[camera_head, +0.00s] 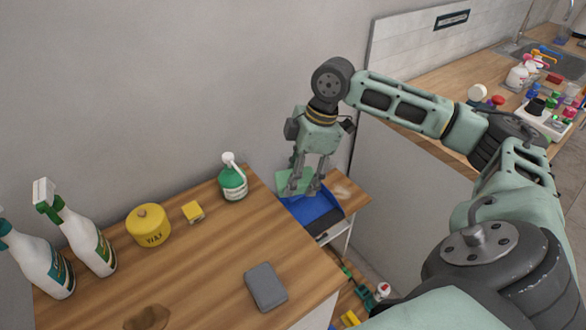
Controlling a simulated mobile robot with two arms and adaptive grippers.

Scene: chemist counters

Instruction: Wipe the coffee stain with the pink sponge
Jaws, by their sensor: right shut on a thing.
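My right gripper (306,188) points down at the right end of the wooden counter, its fingers around a flat green piece (283,178), perhaps a sponge or cloth. The fingers partly hide this piece, which is just above or touching a blue tray-like thing (313,212). A brown coffee-like stain (150,318) lies on the counter at the bottom left, cut off by the frame. A paler brownish mark (343,188) shows on the lower wooden surface right of the gripper. I see no pink sponge. My left gripper is out of view.
On the counter (200,262) stand white spray bottles (88,240), a yellow wax tin (148,226), a small yellow block (193,212) and a green-and-white bottle (232,178). A grey pad (265,287) lies near the front edge. The counter's middle is clear.

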